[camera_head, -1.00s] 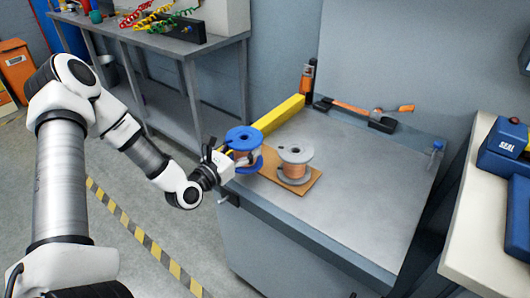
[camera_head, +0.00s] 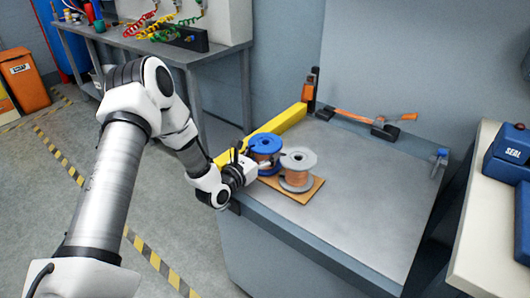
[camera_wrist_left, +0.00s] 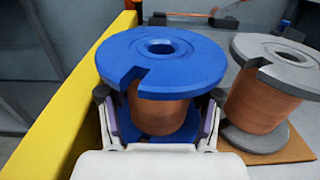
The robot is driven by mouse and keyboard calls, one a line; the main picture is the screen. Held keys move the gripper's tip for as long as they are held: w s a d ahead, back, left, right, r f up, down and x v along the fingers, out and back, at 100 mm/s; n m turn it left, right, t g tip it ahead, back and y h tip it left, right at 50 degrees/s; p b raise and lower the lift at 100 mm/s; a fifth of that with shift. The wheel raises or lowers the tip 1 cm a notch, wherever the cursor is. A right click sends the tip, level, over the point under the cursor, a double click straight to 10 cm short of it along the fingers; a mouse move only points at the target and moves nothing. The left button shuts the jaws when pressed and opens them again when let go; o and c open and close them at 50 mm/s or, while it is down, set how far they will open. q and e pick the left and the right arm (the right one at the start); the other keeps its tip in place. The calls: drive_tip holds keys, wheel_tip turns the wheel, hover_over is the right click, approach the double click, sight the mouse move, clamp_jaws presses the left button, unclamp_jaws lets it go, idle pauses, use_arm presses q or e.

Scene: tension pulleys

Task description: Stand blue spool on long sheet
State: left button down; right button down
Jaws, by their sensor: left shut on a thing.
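The blue spool (camera_head: 265,144), wound with copper wire, stands upright at the left end of the long brown sheet (camera_head: 308,189) on the bench. In the left wrist view the blue spool (camera_wrist_left: 160,62) fills the middle, with a notch in its top flange. My left gripper (camera_head: 246,167) is shut on the blue spool, with a finger on each side of the copper winding (camera_wrist_left: 160,108). A grey spool (camera_head: 298,160) stands upright on the sheet, just right of the blue one. The blue spool's base is partly hidden, so I cannot tell whether it touches the sheet. My right gripper is not in view.
A yellow bar (camera_head: 276,127) runs along the bench's left side, close to the blue spool. An orange-handled tool (camera_head: 355,115) lies at the back. The bench's right half (camera_head: 370,185) is clear. Blue boxes (camera_head: 508,155) stand on a white counter at the right.

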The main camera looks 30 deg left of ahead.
use_arm(q)
drive_tip(key=shift+c, duration=1.2)
unclamp_jaws()
drive_tip(key=shift+r, duration=0.1)
drive_tip(key=shift+s+p, duration=0.2)
drive_tip(key=shift+p, duration=0.1)
drive_tip(key=s, duration=0.3)
drive_tip(key=s+p, duration=0.1)
drive_tip(key=s, duration=0.3)
drive_tip(key=s+a, duration=0.1)
drive_tip(key=s, duration=0.3)
drive_tip(key=shift+a+r, duration=0.1)
drive_tip(key=shift+s, duration=0.3)
